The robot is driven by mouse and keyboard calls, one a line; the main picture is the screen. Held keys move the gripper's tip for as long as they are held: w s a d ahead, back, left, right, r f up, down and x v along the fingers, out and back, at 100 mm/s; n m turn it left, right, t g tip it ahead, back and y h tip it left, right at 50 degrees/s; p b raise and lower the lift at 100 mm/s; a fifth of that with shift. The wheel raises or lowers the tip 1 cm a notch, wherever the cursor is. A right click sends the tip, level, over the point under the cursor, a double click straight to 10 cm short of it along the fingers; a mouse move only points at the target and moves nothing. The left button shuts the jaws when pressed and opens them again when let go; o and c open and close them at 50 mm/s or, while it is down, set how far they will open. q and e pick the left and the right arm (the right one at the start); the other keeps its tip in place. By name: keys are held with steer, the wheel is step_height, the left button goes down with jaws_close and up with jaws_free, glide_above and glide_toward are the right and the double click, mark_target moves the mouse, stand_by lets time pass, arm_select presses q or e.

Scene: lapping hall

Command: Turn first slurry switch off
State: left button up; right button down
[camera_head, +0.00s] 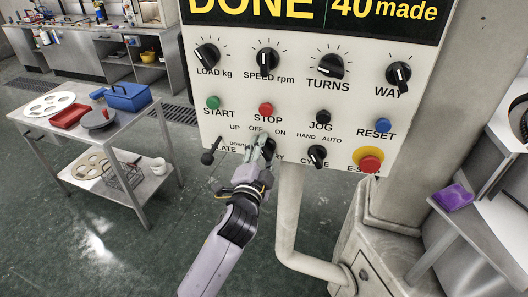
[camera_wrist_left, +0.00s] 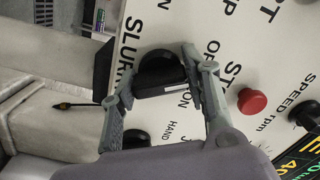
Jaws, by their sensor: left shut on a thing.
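The slurry switch is a round black knob with a raised grip bar. It shows in the left wrist view (camera_wrist_left: 160,73) between my fingers, under the OFF and ON labels. My left gripper (camera_head: 265,143) reaches up to the lower part of the white control panel (camera_head: 225,125) and is shut on the switch. Its fingers (camera_wrist_left: 155,92) stand on both sides of the knob. My right gripper is not in view.
The plate lever (camera_head: 209,156) is left of my gripper, the cycle knob (camera_head: 317,155) right. The red stop button (camera_head: 266,109) sits above, the emergency stop (camera_head: 369,164) lower right. A pipe (camera_head: 289,220) runs below the panel. A trolley (camera_head: 135,185) stands at the left.

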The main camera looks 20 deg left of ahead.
arm_select(q)
steer(key=shift+f, duration=0.1)
steer(key=o, duration=1.1)
steer(key=shift+o, duration=0.3)
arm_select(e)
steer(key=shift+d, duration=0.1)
arm_select(q)
steer(key=s, duration=1.2)
steer(key=shift+d, duration=0.4)
